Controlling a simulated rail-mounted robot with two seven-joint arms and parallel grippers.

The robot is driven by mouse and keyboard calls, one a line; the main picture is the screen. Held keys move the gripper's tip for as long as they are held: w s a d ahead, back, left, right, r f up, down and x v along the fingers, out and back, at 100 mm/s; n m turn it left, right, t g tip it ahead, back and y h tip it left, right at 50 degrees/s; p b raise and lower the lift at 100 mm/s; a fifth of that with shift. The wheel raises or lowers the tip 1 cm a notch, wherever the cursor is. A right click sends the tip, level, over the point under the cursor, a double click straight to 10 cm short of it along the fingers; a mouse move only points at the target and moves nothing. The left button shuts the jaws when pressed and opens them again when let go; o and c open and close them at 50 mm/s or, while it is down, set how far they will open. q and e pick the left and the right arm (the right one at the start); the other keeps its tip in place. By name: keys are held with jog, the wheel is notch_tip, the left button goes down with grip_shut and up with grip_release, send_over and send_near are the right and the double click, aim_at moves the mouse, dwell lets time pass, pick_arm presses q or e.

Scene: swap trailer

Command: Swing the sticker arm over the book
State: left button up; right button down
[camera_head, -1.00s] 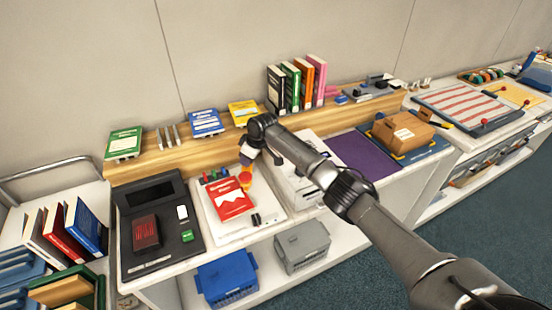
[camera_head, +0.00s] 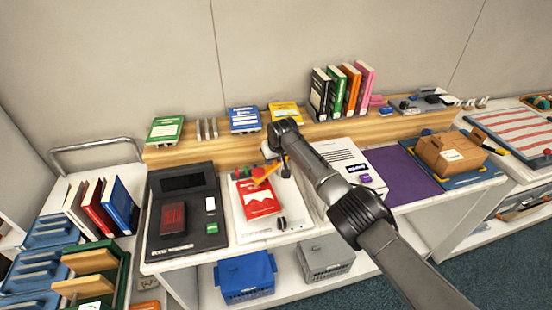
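The red book (camera_head: 262,203) lies flat on a white station board (camera_head: 240,228) on the bench. The orange-yellow sticker arm (camera_head: 263,172) slants across the top edge of the book. My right arm comes in from the lower right, and its gripper (camera_head: 279,164) is beside the sticker arm's upper right end. The gripper is small and partly hidden by my own wrist. I cannot tell whether its fingers touch the sticker arm or are closed. My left gripper is not in view.
A black console (camera_head: 185,240) stands left of the station. A white box (camera_head: 348,160) and purple mat (camera_head: 415,178) lie to the right. Upright books (camera_head: 320,95) and flat books (camera_head: 245,121) are on the wooden shelf behind. Blue (camera_head: 245,278) and grey (camera_head: 326,261) bins sit below.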

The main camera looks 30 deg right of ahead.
dwell(0.4)
jog(key=c, duration=0.9)
grip_release()
jog(key=shift+w, duration=0.1)
jog(key=shift+o, duration=0.2)
jog(key=shift+s+r, duration=0.2)
jog(key=shift+r, duration=0.35)
jog(key=b+v, duration=0.1)
jog(key=v, duration=1.1)
jog(key=shift+s+r+b, duration=0.2)
jog(key=shift+r+b, duration=0.05)
jog(key=shift+b, duration=0.05)
jog(key=shift+a, duration=0.1)
